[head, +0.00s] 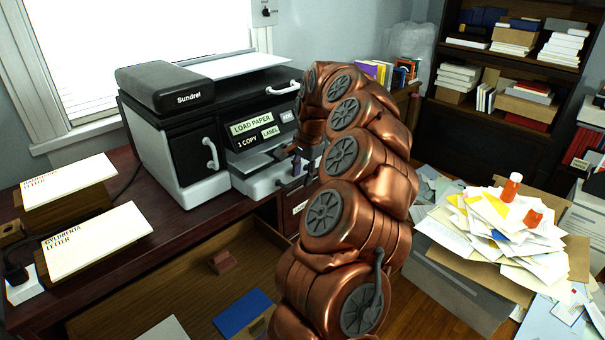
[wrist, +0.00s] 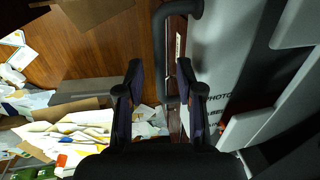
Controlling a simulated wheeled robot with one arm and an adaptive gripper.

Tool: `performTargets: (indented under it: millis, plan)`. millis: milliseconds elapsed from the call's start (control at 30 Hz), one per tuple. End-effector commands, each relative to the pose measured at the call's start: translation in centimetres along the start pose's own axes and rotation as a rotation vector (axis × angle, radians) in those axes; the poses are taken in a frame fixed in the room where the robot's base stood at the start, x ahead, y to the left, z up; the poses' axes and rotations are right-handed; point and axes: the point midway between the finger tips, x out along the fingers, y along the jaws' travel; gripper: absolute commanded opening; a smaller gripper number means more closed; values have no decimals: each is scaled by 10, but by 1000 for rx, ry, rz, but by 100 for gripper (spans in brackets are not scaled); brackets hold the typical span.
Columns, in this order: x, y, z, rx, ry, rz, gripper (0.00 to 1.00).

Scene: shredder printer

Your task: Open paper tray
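The white and black printer (head: 215,130) stands on the desk, with a lit panel reading "LOAD PAPER, 1 COPY, LABEL". Its pale lower front (head: 262,180) is partly hidden by my arm. In the wrist view, a grey-white front panel (wrist: 225,60) carries labels, one reading "PHOTO". A black bar handle (wrist: 160,45) curves out from this panel. My gripper (wrist: 160,68) is open, with one dark finger on each side of the handle's bar. I cannot tell whether either finger touches it. In the head view my gripper (head: 290,165) is small and mostly hidden at the printer's front.
Two paper stacks marked "LETTER" (head: 95,240) lie on wooden blocks at the left of the desk. An open drawer (head: 150,295) is below. A paper-heaped box (head: 450,275) stands on the floor at right.

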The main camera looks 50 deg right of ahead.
Motion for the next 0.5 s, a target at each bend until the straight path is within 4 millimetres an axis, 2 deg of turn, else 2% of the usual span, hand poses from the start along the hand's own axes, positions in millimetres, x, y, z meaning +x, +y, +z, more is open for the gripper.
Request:
performTargets:
  millis: [67, 400, 500]
  plan:
    - [0, 0, 0, 0, 0, 0, 37]
    - [0, 0, 0, -1, -1, 1, 2]
    - [0, 0, 0, -1, -1, 1, 0]
